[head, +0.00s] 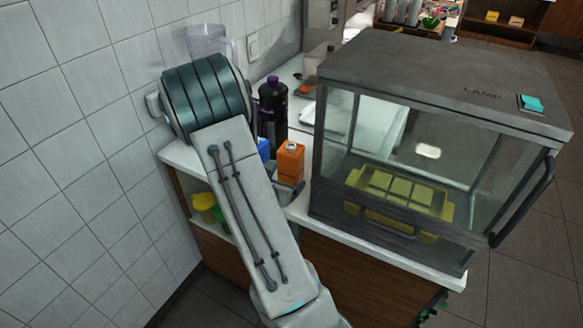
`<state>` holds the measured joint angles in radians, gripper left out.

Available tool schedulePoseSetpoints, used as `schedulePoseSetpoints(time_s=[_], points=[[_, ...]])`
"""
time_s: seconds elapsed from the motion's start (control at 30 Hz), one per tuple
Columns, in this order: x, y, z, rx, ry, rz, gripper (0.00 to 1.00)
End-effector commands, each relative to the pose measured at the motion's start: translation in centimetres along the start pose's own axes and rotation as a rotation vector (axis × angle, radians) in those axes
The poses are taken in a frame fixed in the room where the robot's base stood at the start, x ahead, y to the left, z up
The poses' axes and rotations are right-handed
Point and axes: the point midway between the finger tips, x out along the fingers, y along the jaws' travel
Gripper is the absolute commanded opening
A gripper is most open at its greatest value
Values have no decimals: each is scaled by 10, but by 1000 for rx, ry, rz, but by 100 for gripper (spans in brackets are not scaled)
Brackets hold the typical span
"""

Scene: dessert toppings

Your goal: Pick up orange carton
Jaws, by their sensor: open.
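The orange carton (290,162) stands upright on the white counter, between my arm and the glass warming cabinet. It has a small white cap on top. My gripper (289,190) shows as a dark shape at the carton's lower front, partly hidden behind my own arm link. My gripper is open. The carton's base is hidden, and I cannot tell whether the fingers lie around it or only in front of it.
A black bottle (273,108) with a purple cap stands just behind the carton, and a blue item (264,149) is beside it. The glass cabinet (440,90) with a yellow tray (437,208) stands close on the right. The tiled wall (85,150) bounds the left.

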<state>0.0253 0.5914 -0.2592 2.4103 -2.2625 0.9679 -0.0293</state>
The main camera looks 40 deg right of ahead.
Motion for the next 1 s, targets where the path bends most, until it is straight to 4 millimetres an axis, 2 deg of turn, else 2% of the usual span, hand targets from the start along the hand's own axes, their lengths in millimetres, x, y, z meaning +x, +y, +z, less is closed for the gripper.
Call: schedulePoseSetpoints(time_s=[0.4, 0.7, 0.73, 0.93, 1.0], points=[[45, -2, -2, 1, -1, -3, 84], [50, -2, -2, 1, -1, -2, 84], [50, -2, -2, 1, -1, -2, 81], [50, -2, -2, 1, -1, -2, 25], [50, -2, -2, 2, -2, -1, 25]])
